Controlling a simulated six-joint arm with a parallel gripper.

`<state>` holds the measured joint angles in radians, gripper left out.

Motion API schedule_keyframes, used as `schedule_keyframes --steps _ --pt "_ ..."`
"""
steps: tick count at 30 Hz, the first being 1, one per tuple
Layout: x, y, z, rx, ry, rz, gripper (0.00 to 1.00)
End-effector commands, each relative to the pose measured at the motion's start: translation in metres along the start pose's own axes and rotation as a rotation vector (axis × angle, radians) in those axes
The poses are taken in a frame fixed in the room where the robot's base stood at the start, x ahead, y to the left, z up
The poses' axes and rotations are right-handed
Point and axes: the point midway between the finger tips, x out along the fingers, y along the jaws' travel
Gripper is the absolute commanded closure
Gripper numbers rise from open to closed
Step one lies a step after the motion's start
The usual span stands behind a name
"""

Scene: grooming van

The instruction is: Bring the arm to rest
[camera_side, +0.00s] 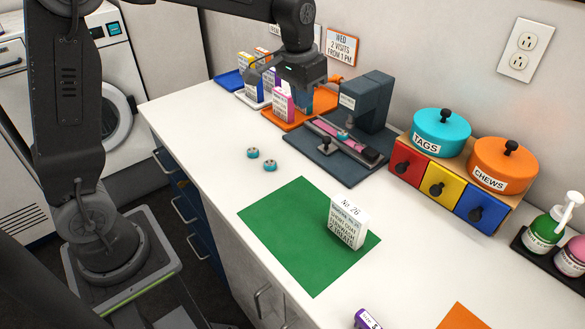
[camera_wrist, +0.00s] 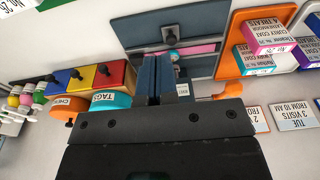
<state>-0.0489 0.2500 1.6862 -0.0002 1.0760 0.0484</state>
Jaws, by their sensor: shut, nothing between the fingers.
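My gripper (camera_side: 303,106) hangs in the air towards the back of the white counter, in front of the orange tray's right part. In the side view its fingers are small and point down. In the wrist view the gripper (camera_wrist: 160,62) shows its dark fingers together, with nothing seen between them. It looks empty and apart from the things below. My upper arm rises at the left of the side view and reaches across the top.
A dark press (camera_side: 362,103) stands right of my gripper. Boxes stand on the orange tray (camera_side: 288,124). A white card box (camera_side: 346,222) stands on a green mat (camera_side: 290,235). Two teal discs (camera_side: 262,160) lie nearby. Drawers (camera_side: 440,187) carry two pots. The counter's front-left is mostly clear.

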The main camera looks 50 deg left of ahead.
Motion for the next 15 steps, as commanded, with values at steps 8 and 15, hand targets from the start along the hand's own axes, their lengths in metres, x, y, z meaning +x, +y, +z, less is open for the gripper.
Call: schedule_keyframes --steps 8,15 --pt "-0.060 0.012 0.094 0.001 0.152 -0.002 1.00" --pt "-0.072 0.018 0.175 0.000 0.274 0.001 1.00"
